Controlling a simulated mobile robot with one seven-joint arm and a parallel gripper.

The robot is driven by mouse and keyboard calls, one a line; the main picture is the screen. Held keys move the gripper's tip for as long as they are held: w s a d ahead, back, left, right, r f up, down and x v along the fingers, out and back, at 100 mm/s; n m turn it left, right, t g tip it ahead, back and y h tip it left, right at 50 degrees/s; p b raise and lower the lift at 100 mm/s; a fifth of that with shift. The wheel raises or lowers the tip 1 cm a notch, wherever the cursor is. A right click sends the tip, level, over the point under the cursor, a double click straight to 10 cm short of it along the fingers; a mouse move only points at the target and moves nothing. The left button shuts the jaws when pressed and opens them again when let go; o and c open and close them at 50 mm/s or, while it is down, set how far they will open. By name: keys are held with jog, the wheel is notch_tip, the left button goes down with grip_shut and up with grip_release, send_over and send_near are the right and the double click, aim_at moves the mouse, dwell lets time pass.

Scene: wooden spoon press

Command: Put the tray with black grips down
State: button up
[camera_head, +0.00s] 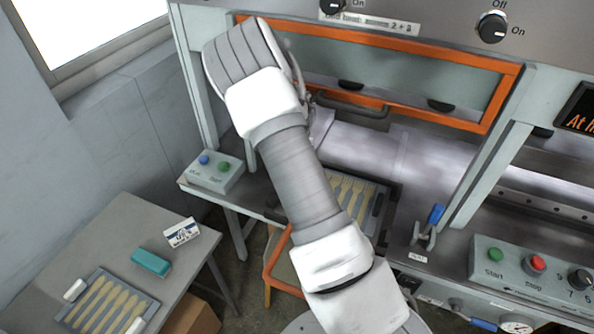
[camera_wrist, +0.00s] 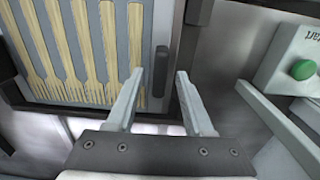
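The tray with black grips (camera_head: 371,221) lies on the press's work surface and holds several pale wooden pieces in a row; my arm covers its left part in the head view. In the wrist view the tray (camera_wrist: 91,45) fills the upper left, with one black grip (camera_wrist: 160,70) on its near side edge. My gripper (camera_wrist: 160,73) is open; its fingertips appear on either side of that grip, with gaps visible on both sides. In the head view the fingers are mostly hidden behind my arm.
A side table (camera_head: 120,222) at the lower left bears a tray with white grips (camera_head: 110,302), a teal block (camera_head: 151,262) and a small white box (camera_head: 182,232). A button box (camera_head: 213,172) stands left of the press. An orange-framed guard (camera_head: 400,118) is above the work surface.

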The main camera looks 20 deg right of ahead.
jog(key=shift+r, duration=0.15)
notch_tip(320, 180, up, 7)
jog(key=shift+r+b, duration=0.2)
jog(key=shift+b, duration=0.1)
jog(key=shift+a, duration=0.1)
dwell(0.5)
